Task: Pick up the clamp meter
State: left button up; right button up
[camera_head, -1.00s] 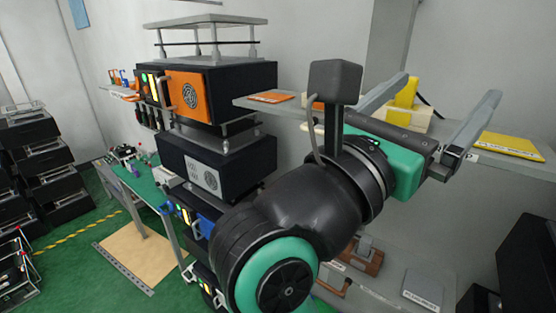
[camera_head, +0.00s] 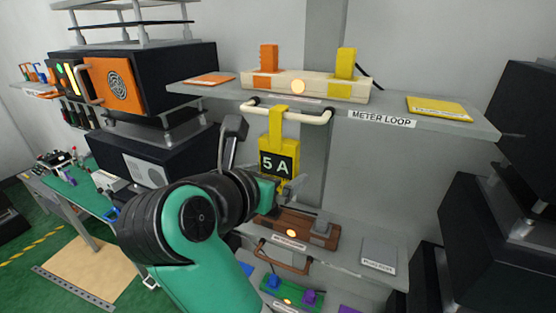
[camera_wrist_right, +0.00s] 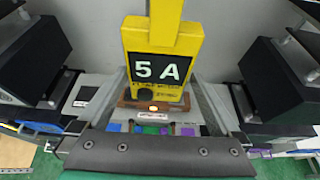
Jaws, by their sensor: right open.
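The yellow clamp meter (camera_head: 278,158) hangs by its jaw from the cream bar of the meter loop (camera_head: 288,112) under the upper shelf. Its dark display reads "5 A", and it hangs about upright. In the right wrist view the clamp meter (camera_wrist_right: 161,45) faces the camera between the lines of the two fingers. My right gripper (camera_head: 286,188) is open at the lower part of the meter, with nothing held. Whether the fingers touch the meter cannot be told. My left gripper is out of view.
The upper shelf (camera_head: 400,117) carries an orange plate (camera_head: 210,79) and a yellow plate (camera_head: 440,107). Below, a brown fixture (camera_head: 300,229) and a grey plate (camera_head: 379,255) sit on a lower shelf. Dark cabinets (camera_head: 500,210) stand at the right.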

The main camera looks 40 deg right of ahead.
aim_at(285, 153)
jog(key=p+x, duration=0.1)
jog(key=x, duration=0.4)
jog(key=shift+w+d+f, duration=0.1)
jog(key=shift+w, duration=0.1)
jog(key=c, duration=1.5)
jog(key=shift+r, duration=0.7)
notch_tip(285, 153, up, 2)
jog(key=shift+r, duration=0.2)
jog(key=shift+s+a+f+b, duration=0.1)
jog(key=shift+s+a+b, duration=0.7)
jog(key=shift+a, duration=2.05)
jog(key=shift+s+a+f+b, duration=0.1)
jog(key=shift+s+a+b, duration=0.15)
jog(key=shift+s+a, duration=1.85)
jog(key=shift+s+a+b, duration=0.3)
jog(key=shift+a+b, duration=0.25)
jog(key=shift+a, duration=3)
